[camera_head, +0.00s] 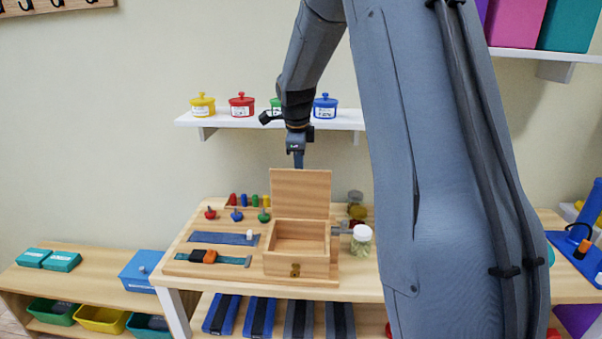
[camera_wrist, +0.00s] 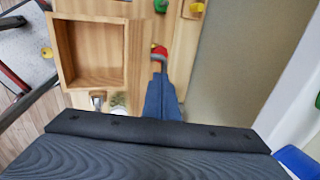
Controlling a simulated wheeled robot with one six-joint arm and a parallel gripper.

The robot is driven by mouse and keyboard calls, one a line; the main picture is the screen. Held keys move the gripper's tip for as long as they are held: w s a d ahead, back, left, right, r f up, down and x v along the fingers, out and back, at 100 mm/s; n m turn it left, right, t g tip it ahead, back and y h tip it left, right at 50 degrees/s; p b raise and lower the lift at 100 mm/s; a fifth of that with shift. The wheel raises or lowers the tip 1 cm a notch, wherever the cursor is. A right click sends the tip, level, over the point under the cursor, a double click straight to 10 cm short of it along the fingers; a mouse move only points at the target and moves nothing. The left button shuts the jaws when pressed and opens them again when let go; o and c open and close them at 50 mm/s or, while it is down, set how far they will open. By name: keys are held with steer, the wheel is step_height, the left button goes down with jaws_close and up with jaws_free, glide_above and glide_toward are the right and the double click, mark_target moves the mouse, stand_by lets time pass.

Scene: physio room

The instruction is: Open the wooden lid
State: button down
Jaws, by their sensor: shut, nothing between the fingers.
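The wooden lid (camera_head: 302,193) stands raised, about upright, at the back of the wooden box (camera_head: 322,262). The box is open and its inside looks empty in both views. It shows at the left of the wrist view (camera_wrist: 62,50). My gripper (camera_head: 298,162) is shut and empty, pointing down at the lid's top edge in the head view. I cannot tell whether it touches the lid; its lowest tip may be hidden behind it. In the wrist view my gripper (camera_wrist: 158,70) is beside the box.
A board with slider tracks (camera_head: 222,239) and colored knobs lies left of the box. A jar (camera_head: 361,240) stands close on its right. Above, a white shelf (camera_head: 232,122) with colored pots is close behind my wrist. My arm hides the table's right part.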

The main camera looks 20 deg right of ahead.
steer(key=shift+w+d+f+b, duration=0.25)
steer(key=shift+w+d+b, duration=0.3)
steer(key=shift+w, duration=0.4)
steer(key=shift+r, duration=0.1)
